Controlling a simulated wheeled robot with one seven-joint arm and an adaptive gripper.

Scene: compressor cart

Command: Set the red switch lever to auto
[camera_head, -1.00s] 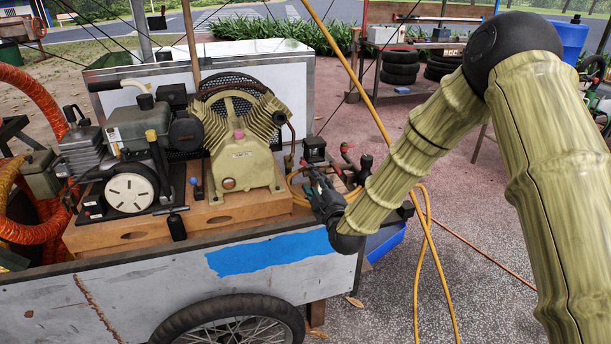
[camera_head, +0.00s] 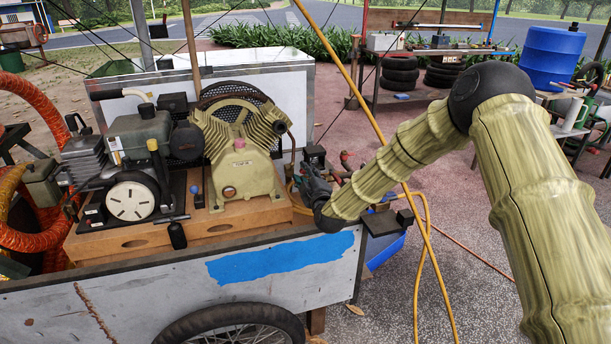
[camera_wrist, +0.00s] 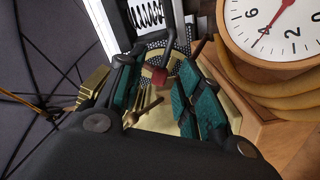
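In the wrist view, a red knob (camera_wrist: 160,76) sits at the end of a dark lever stem (camera_wrist: 171,45), just in front of the fingers. I take it to be the switch lever. My gripper (camera_wrist: 157,90) is open, with teal-padded fingers on either side of the knob. I see a gap around the knob; contact is not clear. In the head view, my gripper (camera_head: 314,183) is at the right end of the cart, beside a small black box (camera_head: 315,154). The lever cannot be made out there, and no auto marking is legible.
A gauge (camera_wrist: 270,27) with a red needle and a coiled spring (camera_wrist: 147,12) are close to the fingers. The beige compressor (camera_head: 238,150) stands left of my gripper on the cart (camera_head: 110,305).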

